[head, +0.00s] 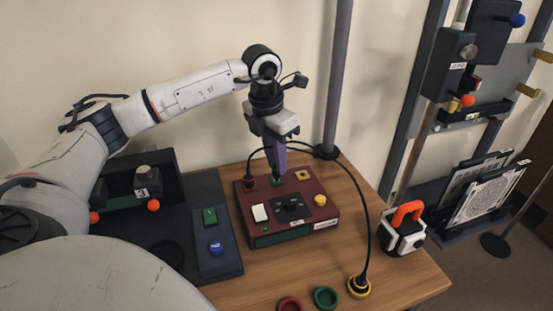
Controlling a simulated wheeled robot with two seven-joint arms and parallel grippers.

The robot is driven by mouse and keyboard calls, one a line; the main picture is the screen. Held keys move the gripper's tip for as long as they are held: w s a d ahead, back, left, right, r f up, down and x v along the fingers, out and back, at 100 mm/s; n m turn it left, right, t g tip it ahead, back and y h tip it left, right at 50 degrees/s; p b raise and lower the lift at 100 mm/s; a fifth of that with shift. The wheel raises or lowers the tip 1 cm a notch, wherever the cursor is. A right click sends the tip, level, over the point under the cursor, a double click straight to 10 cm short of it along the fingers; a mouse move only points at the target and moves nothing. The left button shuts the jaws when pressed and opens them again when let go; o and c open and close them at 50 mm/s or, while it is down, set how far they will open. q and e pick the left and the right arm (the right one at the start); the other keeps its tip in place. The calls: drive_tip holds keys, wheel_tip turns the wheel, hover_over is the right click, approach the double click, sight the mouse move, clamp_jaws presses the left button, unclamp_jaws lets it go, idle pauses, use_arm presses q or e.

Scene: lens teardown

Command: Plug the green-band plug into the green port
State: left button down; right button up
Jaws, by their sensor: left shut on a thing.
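The dark red box (265,226) stands on the wooden table with ports along its back edge. The green port (277,182) is in the middle, directly under my left gripper (278,172). The gripper points down with its purple fingers shut on a small dark plug, mostly hidden by the fingers. I take it for the green-band plug, but its band cannot be made out. Its tip is at or just above the green port; whether it is seated cannot be told. My right gripper is not in view.
The yellow port (303,176) is empty. A yellow-ringed holder (359,291) holds a cabled plug; the green ring (325,298) and red ring (289,305) look empty. Black cables arc behind and right of the box. A white-and-orange object (402,232) stands at the right edge.

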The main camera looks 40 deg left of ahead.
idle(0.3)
use_arm(q)
drive_tip(key=shift+f, duration=0.65)
idle(0.3)
drive_tip(key=c, duration=1.6)
unclamp_jaws()
drive_tip(key=shift+o, duration=0.2)
wheel_tip(320, 180, up, 10)
drive_tip(key=s, duration=0.1)
drive_tip(key=shift+s+r, duration=0.15)
drive_tip(key=shift+s, duration=0.15)
